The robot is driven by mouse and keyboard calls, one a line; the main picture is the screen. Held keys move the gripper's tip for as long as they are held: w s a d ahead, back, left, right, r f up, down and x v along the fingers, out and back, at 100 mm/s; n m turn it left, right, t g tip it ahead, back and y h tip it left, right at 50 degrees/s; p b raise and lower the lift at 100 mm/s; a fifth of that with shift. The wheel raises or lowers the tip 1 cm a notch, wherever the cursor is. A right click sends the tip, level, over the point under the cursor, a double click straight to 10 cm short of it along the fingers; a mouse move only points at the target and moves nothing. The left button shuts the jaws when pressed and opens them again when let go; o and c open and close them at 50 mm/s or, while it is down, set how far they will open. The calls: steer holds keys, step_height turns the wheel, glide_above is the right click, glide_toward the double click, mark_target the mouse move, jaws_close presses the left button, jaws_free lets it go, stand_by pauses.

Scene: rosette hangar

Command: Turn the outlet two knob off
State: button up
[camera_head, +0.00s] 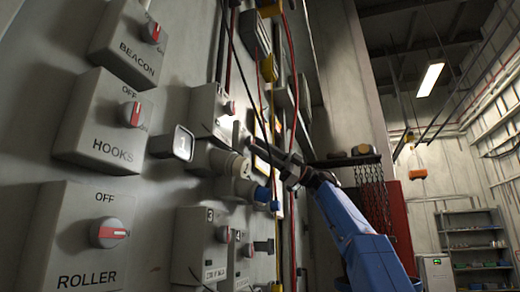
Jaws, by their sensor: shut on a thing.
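My gripper (268,156) is up against the wall panel near the middle of the view, at the end of my blue arm, which reaches in from the lower right. It is shut on what looks like the outlet two knob. The knob is hidden behind the fingers and hanging cables, so its setting cannot be read. Left of my gripper is a grey outlet box (207,108) with a red-marked knob (230,108). Below are the boxes marked 3 (197,240) and 4 (237,268), each with its own knob.
Grey switch boxes labelled BEACON (122,60), HOOKS (82,135) and ROLLER (60,245) stand out on the left. Red and black cables hang close by. Shelves (475,240) stand far right.

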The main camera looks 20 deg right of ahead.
steer(key=shift+r+n+g+h, duration=0.1)
steer(key=shift+n+g+h, duration=0.3)
steer(key=shift+n+g, duration=0.3)
stand_by(0.6)
steer(key=o, duration=1)
steer(key=shift+o, duration=0.2)
steer(key=shift+d, duration=0.1)
steer(key=v, duration=1.7)
steer(key=shift+d, duration=0.15)
